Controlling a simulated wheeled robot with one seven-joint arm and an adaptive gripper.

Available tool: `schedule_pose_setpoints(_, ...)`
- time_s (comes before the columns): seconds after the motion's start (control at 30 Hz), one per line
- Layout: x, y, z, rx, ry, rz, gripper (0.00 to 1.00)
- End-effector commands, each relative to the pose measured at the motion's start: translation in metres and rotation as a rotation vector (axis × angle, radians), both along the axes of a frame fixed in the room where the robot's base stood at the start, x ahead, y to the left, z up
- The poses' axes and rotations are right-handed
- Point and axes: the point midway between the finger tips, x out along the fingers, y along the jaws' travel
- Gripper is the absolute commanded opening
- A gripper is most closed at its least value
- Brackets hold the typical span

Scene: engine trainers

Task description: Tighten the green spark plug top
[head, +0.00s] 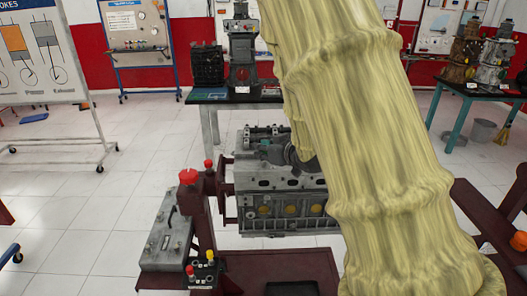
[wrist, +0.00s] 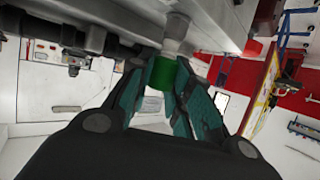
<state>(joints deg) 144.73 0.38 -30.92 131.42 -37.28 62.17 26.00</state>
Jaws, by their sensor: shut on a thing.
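The green spark plug top (wrist: 163,73) is in the wrist view, between the two teal fingers of my gripper (wrist: 166,84). My gripper is shut on it. Above the green top a pale grey cylinder (wrist: 175,32) runs up along the grey engine block. In the head view the engine (head: 285,200) is on a dark red stand, and my arm covers its right side. My gripper (head: 290,158) shows only partly at the engine's top, and the green top cannot be made out there.
A grey control box (head: 165,232) and a dark red post with a red cap (head: 188,177) stand left of the engine. A table with engine parts (head: 235,99) is behind it.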

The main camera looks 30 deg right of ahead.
Motion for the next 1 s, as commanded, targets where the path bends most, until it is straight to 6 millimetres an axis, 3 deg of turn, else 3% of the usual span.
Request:
schedule_pose_setpoints(0.6, 0.0003, -0.0003, 0.0005, 0.000, -0.001, -0.044, 0.00)
schedule_pose_setpoints(0.63, 0.0003, -0.0003, 0.0005, 0.000, -0.001, -0.044, 0.24)
schedule_pose_setpoints(0.73, 0.0003, -0.0003, 0.0004, 0.000, -0.001, -0.044, 0.42)
schedule_pose_setpoints(1.0, 0.0001, -0.0001, 0.0003, 0.000, -0.001, -0.044, 0.43)
